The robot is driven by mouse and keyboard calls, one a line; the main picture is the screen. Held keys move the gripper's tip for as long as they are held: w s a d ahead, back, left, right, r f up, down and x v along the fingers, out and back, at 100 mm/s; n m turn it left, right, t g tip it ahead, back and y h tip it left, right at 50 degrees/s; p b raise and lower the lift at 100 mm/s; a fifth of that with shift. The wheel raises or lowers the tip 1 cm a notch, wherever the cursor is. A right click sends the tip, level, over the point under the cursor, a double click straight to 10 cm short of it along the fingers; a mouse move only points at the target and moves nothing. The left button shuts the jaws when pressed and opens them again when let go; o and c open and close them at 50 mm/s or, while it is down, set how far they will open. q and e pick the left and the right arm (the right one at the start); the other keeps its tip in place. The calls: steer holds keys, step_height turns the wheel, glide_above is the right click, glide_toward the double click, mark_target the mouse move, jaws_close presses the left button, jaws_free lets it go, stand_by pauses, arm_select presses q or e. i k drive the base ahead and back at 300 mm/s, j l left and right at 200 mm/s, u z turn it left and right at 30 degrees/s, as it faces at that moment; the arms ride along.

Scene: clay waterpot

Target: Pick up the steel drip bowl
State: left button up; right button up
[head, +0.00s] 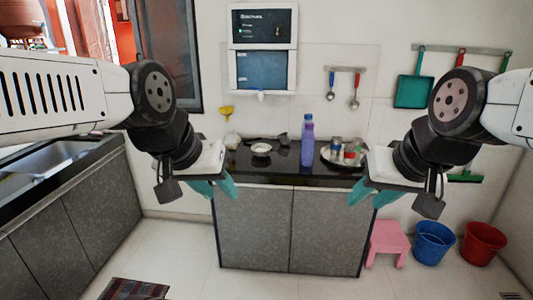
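A small, shiny round bowl (261,149), which looks like the steel drip bowl, sits on the dark countertop (290,171), left of the middle. My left gripper (214,188) is at the counter's front left corner, in front of and left of the bowl. Its teal fingers look parted, with nothing seen between them. My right gripper (373,192) is at the counter's front right corner, well away from the bowl. Its teal fingers also look parted and empty. Neither gripper touches the bowl.
A purple-blue bottle (307,143) stands right of the bowl. A round tray (328,155) with several small containers is further right. Dark utensils lie behind the bowl. A water purifier (262,45) hangs above. A pink stool (388,242) and buckets stand at right.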

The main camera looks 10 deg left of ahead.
mark_target(259, 150)
steer(key=i+j+z, duration=0.1)
steer(key=i+j, duration=0.3)
steer(key=i+j+z, duration=0.15)
steer(key=i+j, duration=0.25)
steer(key=i+j+z, duration=0.1)
steer(key=i+j, duration=0.3)
steer(key=i+j+z, duration=0.15)
steer(key=i+j, duration=0.2)
steer(key=j, duration=0.2)
steer(key=i+j+z, duration=0.1)
steer(key=i+j, duration=0.2)
steer(key=j, duration=0.25)
